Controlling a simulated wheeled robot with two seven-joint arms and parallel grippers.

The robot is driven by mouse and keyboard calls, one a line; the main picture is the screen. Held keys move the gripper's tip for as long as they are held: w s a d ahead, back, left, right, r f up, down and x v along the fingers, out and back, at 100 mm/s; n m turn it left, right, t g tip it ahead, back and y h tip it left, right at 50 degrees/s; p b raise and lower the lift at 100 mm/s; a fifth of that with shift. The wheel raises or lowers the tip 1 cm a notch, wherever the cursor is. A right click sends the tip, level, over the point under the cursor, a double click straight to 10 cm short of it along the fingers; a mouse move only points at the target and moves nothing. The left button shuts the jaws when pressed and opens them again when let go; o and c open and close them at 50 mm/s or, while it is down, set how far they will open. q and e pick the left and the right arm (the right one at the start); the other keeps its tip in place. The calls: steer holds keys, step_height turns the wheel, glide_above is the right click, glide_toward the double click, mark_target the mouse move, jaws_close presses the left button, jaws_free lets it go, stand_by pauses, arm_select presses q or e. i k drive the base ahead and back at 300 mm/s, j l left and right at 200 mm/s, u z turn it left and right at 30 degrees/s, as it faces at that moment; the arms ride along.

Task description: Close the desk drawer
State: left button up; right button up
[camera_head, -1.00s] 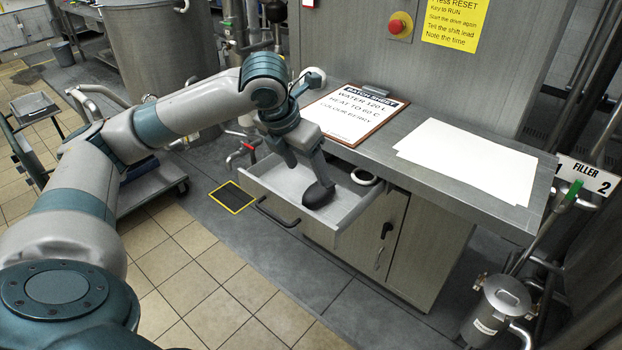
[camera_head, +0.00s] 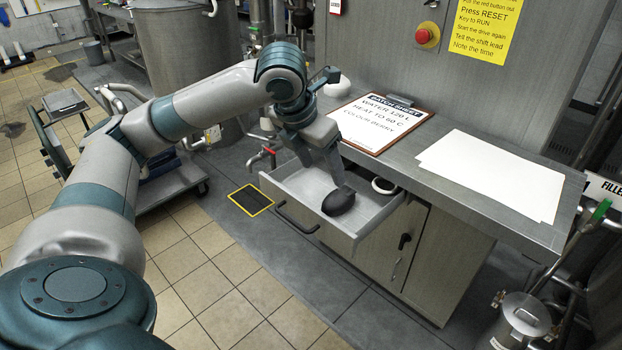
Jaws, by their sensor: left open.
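The desk drawer (camera_head: 368,228) is pulled out from the grey metal desk, with its dark bar handle (camera_head: 297,217) on the front panel. My left gripper (camera_head: 325,178) is open and points down over the drawer's left part, behind the front panel. A dark rounded shape (camera_head: 338,201) shows at its lower end; I cannot tell whether it is a fingertip or a thing in the drawer. A white ring (camera_head: 384,186) lies at the drawer's back right. The gripper hides part of the drawer's inside. My right gripper is not in view.
The desktop (camera_head: 425,190) above the drawer holds a clipboard (camera_head: 378,122) and white sheets (camera_head: 490,172). A red-handled valve (camera_head: 268,152) stands left of the drawer. The tiled floor (camera_head: 235,290) in front is clear.

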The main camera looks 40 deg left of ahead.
mark_target(301, 190)
steer(key=u, duration=1.25)
steer(key=i+l+z, duration=0.15)
steer(key=i+l, duration=0.05)
steer(key=i, duration=0.05)
